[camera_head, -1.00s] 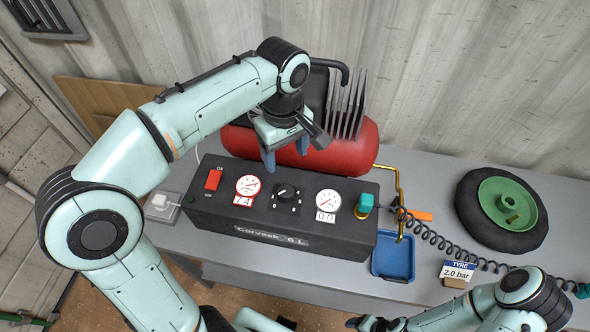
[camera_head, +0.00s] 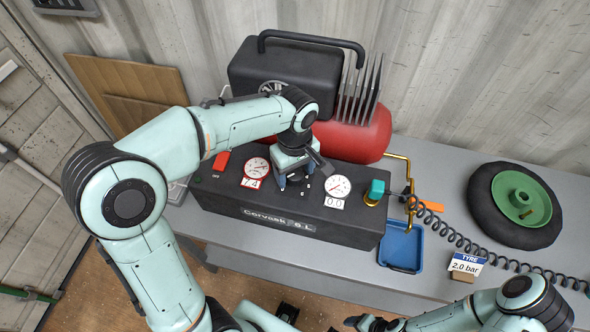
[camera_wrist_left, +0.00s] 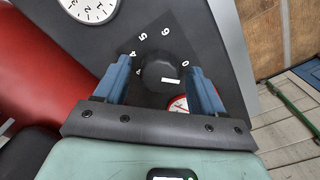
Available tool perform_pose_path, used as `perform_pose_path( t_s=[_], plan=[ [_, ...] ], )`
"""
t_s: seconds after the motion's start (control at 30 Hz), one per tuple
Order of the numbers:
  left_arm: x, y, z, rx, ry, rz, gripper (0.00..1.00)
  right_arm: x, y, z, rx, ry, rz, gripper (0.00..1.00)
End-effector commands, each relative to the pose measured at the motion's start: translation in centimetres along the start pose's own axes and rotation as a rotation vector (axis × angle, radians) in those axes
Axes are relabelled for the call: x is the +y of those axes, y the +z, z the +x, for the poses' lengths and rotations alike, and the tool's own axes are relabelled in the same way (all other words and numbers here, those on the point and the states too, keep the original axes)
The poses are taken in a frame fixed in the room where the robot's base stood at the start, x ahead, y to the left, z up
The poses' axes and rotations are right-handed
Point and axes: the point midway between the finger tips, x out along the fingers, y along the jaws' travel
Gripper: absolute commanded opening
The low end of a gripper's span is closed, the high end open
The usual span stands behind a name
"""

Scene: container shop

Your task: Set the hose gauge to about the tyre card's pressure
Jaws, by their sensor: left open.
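The black compressor panel (camera_head: 225,207) carries a left gauge (camera_head: 256,169) reading 7.4 and a right hose gauge (camera_head: 339,187) reading 0.0. The tyre card (camera_head: 466,265) reads 2.0 bar. My left gripper (camera_head: 293,184) is open, over the dial between the gauges, and hides the dial knob in the head view. In the left wrist view, the round black knob (camera_wrist_left: 158,72) with a white mark lies between the open fingers (camera_wrist_left: 160,68); contact cannot be told. My right gripper (camera_head: 370,323) is low at the bottom edge, its jaws unclear.
A red switch (camera_head: 221,161) is left of the gauges. A teal fitting (camera_head: 376,189) and coiled hose (camera_head: 480,250) are on the right. A blue tray (camera_head: 402,246) and tyre (camera_head: 480,203) lie on the bench. The red tank (camera_head: 365,140) stands behind.

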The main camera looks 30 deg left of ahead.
Motion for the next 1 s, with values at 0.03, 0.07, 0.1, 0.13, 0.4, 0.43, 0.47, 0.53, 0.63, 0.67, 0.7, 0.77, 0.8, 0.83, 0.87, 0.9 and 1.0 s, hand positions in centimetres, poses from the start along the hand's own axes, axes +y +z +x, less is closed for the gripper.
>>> perform_pose_path(
  t_s=[0.03, 0.07, 0.1, 0.13, 0.4, 0.43, 0.47, 0.53, 0.63, 0.67, 0.7, 0.77, 0.8, 0.83, 0.87, 0.9, 1.0],
  plan=[
    [0.00, -0.01, 0.00, 0.000, 0.000, 0.000, 0.69, -0.01, -0.01, -0.01, 0.000, 0.000, 0.000, 0.66],
    [0.00, -0.01, 0.00, 0.000, 0.000, 0.000, 0.69, -0.01, -0.01, -0.02, 0.000, 0.000, 0.000, 0.66],
    [0.00, -0.01, -0.01, 0.000, 0.000, 0.000, 0.69, -0.01, -0.01, -0.02, 0.000, 0.000, 0.000, 0.66],
    [0.00, -0.01, -0.01, 0.000, 0.000, 0.000, 0.69, -0.01, -0.01, -0.02, 0.000, 0.000, 0.000, 0.66],
    [0.01, 0.00, -0.04, 0.000, 0.000, 0.000, 0.13, -0.01, -0.01, -0.02, 0.000, 0.000, 0.000, 0.66],
    [0.01, 0.00, -0.04, 0.000, 0.000, 0.000, 0.13, -0.01, -0.01, -0.02, 0.000, 0.000, 0.000, 0.66],
    [0.01, 0.00, -0.04, 0.000, 0.000, 0.001, 0.13, -0.01, -0.02, -0.02, 0.000, 0.000, 0.000, 0.66],
    [0.02, 0.00, -0.05, 0.000, 0.000, 0.007, 0.13, -0.01, -0.01, -0.03, 0.000, 0.000, 0.000, 0.66],
    [0.02, 0.00, -0.06, 0.000, 0.000, 0.027, 0.13, -0.02, -0.02, -0.05, 0.000, 0.000, 0.000, 0.66],
    [0.02, 0.01, -0.06, 0.000, 0.000, 0.035, 0.13, -0.02, -0.03, -0.06, 0.001, 0.000, 0.000, 0.66],
    [0.02, 0.01, -0.06, 0.000, 0.000, 0.049, 0.13, -0.03, -0.03, -0.07, 0.001, 0.000, 0.000, 0.66],
    [0.02, 0.01, -0.07, 0.000, 0.000, 0.077, 0.13, -0.05, -0.05, -0.10, 0.001, 0.000, 0.000, 0.66],
    [0.02, 0.01, -0.07, 0.000, 0.000, 0.100, 0.13, -0.06, -0.05, -0.12, 0.001, 0.000, 0.000, 0.66],
    [0.02, 0.01, -0.08, 0.000, 0.000, 0.118, 0.13, -0.07, -0.06, -0.14, 0.001, 0.000, 0.000, 0.66],
    [0.02, 0.01, -0.08, 0.000, 0.000, 0.139, 0.13, -0.08, -0.07, -0.16, 0.001, 0.000, 0.000, 0.66],
    [0.02, 0.01, -0.08, 0.000, 0.000, 0.169, 0.13, -0.09, -0.08, -0.18, 0.001, 0.000, 0.000, 0.66],
    [0.02, 0.00, -0.08, 0.000, 0.000, 0.252, 0.13, -0.13, -0.11, -0.26, 0.002, -0.001, -0.001, 0.66]
  ],
)
